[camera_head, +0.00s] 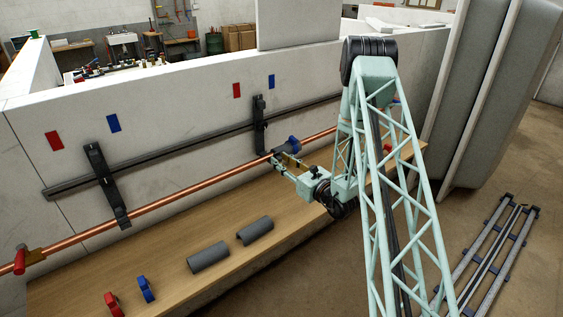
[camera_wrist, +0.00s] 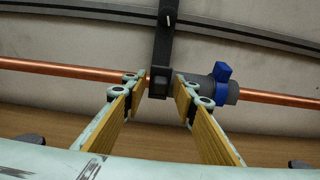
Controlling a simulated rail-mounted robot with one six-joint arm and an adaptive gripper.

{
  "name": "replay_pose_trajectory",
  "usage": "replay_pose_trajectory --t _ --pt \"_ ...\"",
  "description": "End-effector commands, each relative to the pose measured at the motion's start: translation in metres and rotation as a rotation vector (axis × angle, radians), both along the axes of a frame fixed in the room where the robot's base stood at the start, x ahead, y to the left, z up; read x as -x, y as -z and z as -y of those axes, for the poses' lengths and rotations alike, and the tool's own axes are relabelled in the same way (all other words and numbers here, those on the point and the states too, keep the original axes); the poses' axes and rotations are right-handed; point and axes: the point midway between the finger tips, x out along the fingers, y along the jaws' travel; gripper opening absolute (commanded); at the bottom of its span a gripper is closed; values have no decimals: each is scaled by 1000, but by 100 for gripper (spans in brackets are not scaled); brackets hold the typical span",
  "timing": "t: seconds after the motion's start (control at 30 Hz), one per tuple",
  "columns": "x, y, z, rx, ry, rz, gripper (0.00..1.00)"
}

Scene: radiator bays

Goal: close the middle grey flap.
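No part is clearly readable as a flap. The nearest match is the dark grey bracket (camera_head: 260,125) on the wall rail, the middle one in view, which hangs down to the copper pipe. In the wrist view this bracket (camera_wrist: 164,40) ends in a blocky lower tip at the pipe. My gripper (camera_head: 282,161) is at the pipe beside it. In the wrist view my gripper (camera_wrist: 160,86) is open, its fingertips on either side of the bracket's tip, with nothing held. Whether they touch it I cannot tell. A hinge is not visible.
A grey sleeve with a blue clip (camera_wrist: 222,82) sits on the copper pipe (camera_head: 170,204) right of the bracket. Another bracket (camera_head: 105,186) stands left. Two grey half-shells (camera_head: 208,257) and red and blue clips (camera_head: 146,290) lie on the wooden bench (camera_head: 75,280). My arm hides the rail's right part.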

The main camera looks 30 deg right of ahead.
Motion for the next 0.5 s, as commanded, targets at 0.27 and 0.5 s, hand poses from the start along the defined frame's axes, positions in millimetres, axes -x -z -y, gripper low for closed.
replay_pose_trajectory --t 0.27,0.5 --pt "-1 0 0 0 0 0 26" --pt "-1 0 0 0 0 0 9"
